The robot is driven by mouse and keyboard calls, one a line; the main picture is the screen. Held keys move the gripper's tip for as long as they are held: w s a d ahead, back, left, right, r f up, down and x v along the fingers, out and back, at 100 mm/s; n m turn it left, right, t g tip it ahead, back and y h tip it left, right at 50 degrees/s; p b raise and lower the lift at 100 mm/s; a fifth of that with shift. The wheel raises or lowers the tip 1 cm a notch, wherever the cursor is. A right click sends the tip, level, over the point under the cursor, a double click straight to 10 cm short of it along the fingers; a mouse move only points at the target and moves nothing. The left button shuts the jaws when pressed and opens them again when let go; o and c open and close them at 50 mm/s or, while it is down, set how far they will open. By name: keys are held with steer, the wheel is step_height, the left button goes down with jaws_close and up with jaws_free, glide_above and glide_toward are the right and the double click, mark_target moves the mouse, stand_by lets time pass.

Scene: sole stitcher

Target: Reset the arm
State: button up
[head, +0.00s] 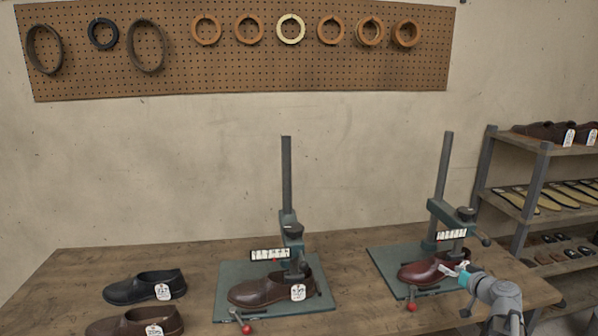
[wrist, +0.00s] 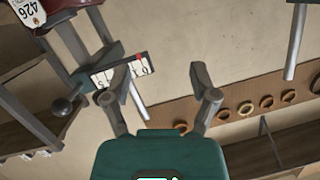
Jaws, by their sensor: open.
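My arm reaches in from the lower right of the head view, and my gripper (head: 459,268) is in front of the right-hand stitcher (head: 443,205). A reddish-brown shoe (head: 422,272) sits on that stitcher's base, partly hidden by my gripper. Whether the gripper touches the shoe cannot be told in the head view. In the wrist view my gripper (wrist: 163,80) has its two fingers apart with nothing between them. A tag reading 426 (wrist: 25,12) and part of a dark red shoe (wrist: 65,12) show at that view's top left.
A second stitcher (head: 287,190) holds a tagged brown shoe (head: 265,289) at the table's middle. A black shoe (head: 138,287) and another brown shoe (head: 130,324) lie at the left. A shelf rack (head: 537,180) stands at the right. A pegboard (head: 270,75) with several rings hangs above.

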steer(key=s+a+f+n+g+y+p, duration=0.15)
steer(key=a+g, duration=0.25)
steer(key=a, duration=0.7)
steer(key=s+a+f+n+g+y+p, duration=0.1)
steer(key=a+f+g+p, duration=0.2)
steer(key=a, duration=0.7)
steer(key=s+a+m+g+h+p, duration=0.1)
steer(key=s+a+g+h+p, duration=0.3)
steer(key=s+a+g, duration=0.4)
steer(key=shift+s+a+f+m+h, duration=0.3)
steer(key=shift+s+a+h, duration=0.45)
steer(key=shift+s+a, duration=1.5)
steer(key=shift+r, duration=0.1)
